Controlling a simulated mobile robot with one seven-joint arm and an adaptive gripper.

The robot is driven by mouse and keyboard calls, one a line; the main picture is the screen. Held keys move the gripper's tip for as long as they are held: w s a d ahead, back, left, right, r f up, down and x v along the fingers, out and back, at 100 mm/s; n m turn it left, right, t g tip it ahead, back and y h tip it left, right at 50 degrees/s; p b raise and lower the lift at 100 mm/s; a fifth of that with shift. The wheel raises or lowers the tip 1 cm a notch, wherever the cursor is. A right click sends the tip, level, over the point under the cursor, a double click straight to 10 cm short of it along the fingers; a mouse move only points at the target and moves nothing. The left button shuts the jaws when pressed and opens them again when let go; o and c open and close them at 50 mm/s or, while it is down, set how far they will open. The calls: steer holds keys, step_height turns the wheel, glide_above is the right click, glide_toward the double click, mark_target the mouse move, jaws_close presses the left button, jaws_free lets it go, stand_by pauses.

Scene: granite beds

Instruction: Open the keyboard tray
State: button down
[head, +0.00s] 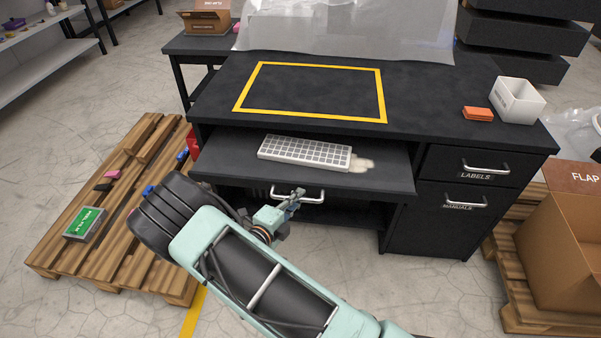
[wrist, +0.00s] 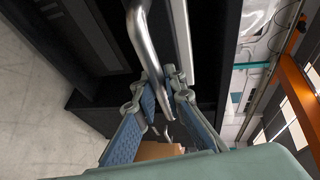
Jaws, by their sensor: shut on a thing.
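The black keyboard tray (head: 380,178) sticks out from under the front edge of the black desk (head: 420,95). A pale keyboard (head: 305,150) lies on it, with a light mouse-like object (head: 361,164) at its right end. A silver bar handle (head: 312,199) shows at the tray's front; in the wrist view the handle (wrist: 144,40) is a curved metal bar running between my fingers. The exact contact is partly hidden.
A wooden pallet (head: 105,230) with small items lies on the left. Drawers marked LABELS (head: 480,165) and MANUALS (head: 440,215) are at the right, beside a cardboard box (head: 570,250). An orange item (head: 477,113) and a white bin (head: 517,100) stand on the desk.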

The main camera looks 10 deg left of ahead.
steer(key=s+p, duration=0.3)
steer(key=s, duration=1.3)
steer(key=shift+a, duration=0.3)
steer(key=shift+s, duration=0.1)
steer(key=c, duration=2.2)
jaws_free()
steer(key=shift+c, duration=0.2)
steer(key=v, duration=1.2)
